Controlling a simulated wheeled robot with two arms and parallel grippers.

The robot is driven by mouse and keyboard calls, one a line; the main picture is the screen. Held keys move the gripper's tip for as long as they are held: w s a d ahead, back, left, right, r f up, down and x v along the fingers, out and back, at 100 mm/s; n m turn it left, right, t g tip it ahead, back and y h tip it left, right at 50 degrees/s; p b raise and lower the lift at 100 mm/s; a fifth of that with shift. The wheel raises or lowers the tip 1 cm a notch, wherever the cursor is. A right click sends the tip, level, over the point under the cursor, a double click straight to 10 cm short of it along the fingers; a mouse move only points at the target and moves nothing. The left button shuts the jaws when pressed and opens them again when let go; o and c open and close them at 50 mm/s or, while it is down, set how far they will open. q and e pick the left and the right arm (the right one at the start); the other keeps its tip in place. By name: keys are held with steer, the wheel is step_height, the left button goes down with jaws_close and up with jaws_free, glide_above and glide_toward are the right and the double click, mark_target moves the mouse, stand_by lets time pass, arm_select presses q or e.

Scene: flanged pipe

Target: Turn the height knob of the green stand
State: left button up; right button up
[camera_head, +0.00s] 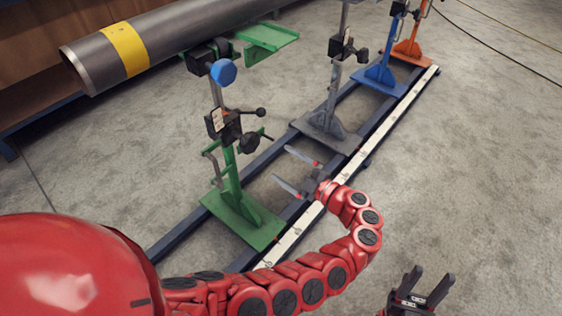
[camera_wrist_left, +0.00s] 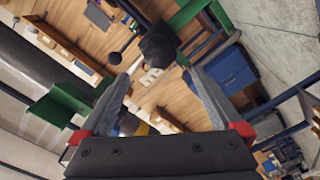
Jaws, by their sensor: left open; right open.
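The green stand (camera_head: 232,190) stands upright on a rail frame, with a black clamp block on its post. A black knob (camera_head: 250,142) sticks out of the block, and a ball-ended lever (camera_head: 260,112) is above it. My left gripper (camera_head: 280,163) is open and empty, right of and below the knob, apart from it. In the left wrist view, the dark knob (camera_wrist_left: 158,45) shows just beyond the open fingertips (camera_wrist_left: 158,76), and the ball lever (camera_wrist_left: 115,58) is left of it. My right gripper (camera_head: 428,285) is open and empty at the bottom right, far from the stand.
A steel pipe (camera_head: 190,28) with a yellow band lies at the upper left, beside a blue knob (camera_head: 223,72). Grey (camera_head: 330,130), blue (camera_head: 380,78) and orange (camera_head: 411,48) stands follow along the rail (camera_head: 375,125). The concrete floor at right is mostly clear.

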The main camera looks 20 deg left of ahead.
mark_target(253, 145)
arm_select(q)
steer(key=w+a+m+p, duration=0.1)
steer(key=a+m+p, duration=0.2)
steer(key=w+a+m+p, duration=0.1)
steer(key=a+m+p, duration=0.3)
steer(key=w+a+m+p, duration=0.1)
steer(key=a+m+p, duration=0.2)
steer(key=shift+w+a+r+m+p, duration=0.1)
steer(key=shift+w+a+m+p, duration=0.2)
steer(key=shift+a+m, duration=0.1)
steer(key=shift+w+a, duration=0.25)
steer(key=shift+a, duration=0.45)
steer(key=c, duration=1.1)
